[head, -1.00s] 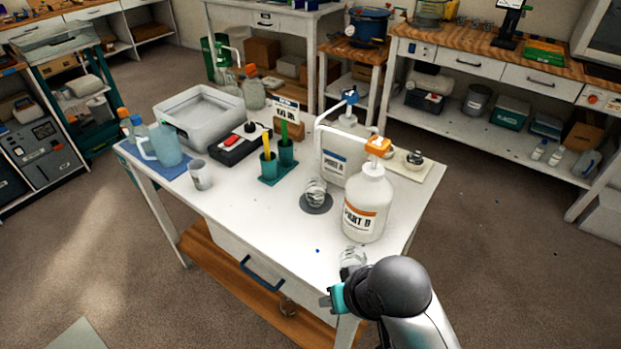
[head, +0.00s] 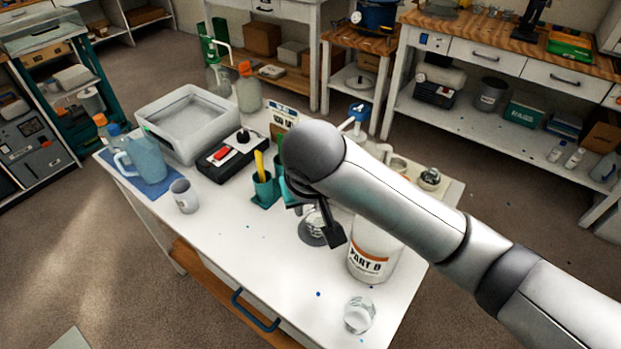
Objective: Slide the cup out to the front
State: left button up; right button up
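A clear cup (head: 312,222) stands on a grey round pad (head: 309,238) in the middle of the table, beside the white Part B pump bottle (head: 372,262). My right gripper (head: 316,219) reaches over the table from the right and points down at this cup. A dark finger shows on the cup's right side; my wrist hides much of the rest. I cannot tell whether the fingers touch the cup. Another clear cup (head: 359,314) stands alone at the table's front right. My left gripper is not in view.
A teal holder (head: 264,190) with a yellow-handled tool stands left of the gripper. The front of the table (head: 245,250) is mostly clear.

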aim_at(308, 222)
jog(key=b+x, duration=0.2)
jog(key=x, duration=0.5)
jog(key=b+x, duration=0.3)
jog(key=x, duration=0.5)
jog(key=shift+w, duration=0.25)
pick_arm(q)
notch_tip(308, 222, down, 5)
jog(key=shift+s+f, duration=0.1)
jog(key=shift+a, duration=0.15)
pick_arm(e)
grip_shut()
